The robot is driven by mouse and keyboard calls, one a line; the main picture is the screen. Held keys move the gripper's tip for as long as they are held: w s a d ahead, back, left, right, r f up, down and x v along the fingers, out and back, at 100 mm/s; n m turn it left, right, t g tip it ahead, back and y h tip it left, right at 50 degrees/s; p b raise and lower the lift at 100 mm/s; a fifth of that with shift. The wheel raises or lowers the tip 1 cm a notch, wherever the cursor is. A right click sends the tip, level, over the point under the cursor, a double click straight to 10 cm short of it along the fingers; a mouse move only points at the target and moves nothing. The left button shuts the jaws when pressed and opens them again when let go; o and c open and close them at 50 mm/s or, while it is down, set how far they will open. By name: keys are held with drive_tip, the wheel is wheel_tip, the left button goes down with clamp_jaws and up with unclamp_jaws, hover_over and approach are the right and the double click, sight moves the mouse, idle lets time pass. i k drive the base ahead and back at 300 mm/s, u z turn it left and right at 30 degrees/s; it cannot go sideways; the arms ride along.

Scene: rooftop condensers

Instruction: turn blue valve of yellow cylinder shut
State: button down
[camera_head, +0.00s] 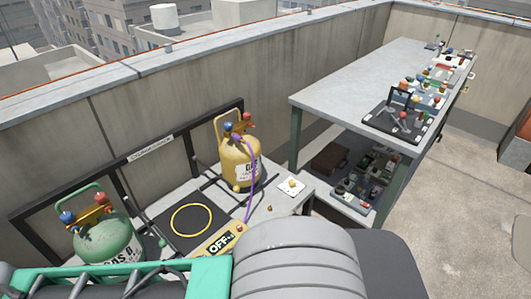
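The yellow cylinder (240,163) stands upright on a low stand by the parapet wall, with a carrying handle on top. Its blue valve (228,127) sits at the upper left of the cylinder's head, and a red valve (249,118) is on the right side of the head. Whether the blue valve is open or shut cannot be told. A purple hose (250,180) runs from the head down the right side to the stand's surface. My gripper is not in view; my grey arm link fills the bottom middle.
A green cylinder (105,240) with blue and red valves stands at left. Between them are a dark pad with a yellow ring (192,220) and a yellow panel reading "OFF" (220,243). A tall workbench (350,72) carrying tools is at right. Floor (450,210) beyond it is clear.

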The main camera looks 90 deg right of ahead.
sight(228, 125)
drive_tip(key=z, duration=3.05)
drive_tip(key=k, duration=0.35)
drive_tip(key=z, duration=1)
drive_tip(key=k, duration=1)
drive_tip(key=z, duration=0.7)
drive_tip(key=i, duration=1.6)
drive_tip(key=u, duration=0.85)
drive_tip(key=i, duration=0.9)
drive_tip(key=u, duration=1.55)
drive_tip(key=i, duration=0.6)
drive_tip(key=u, duration=0.6)
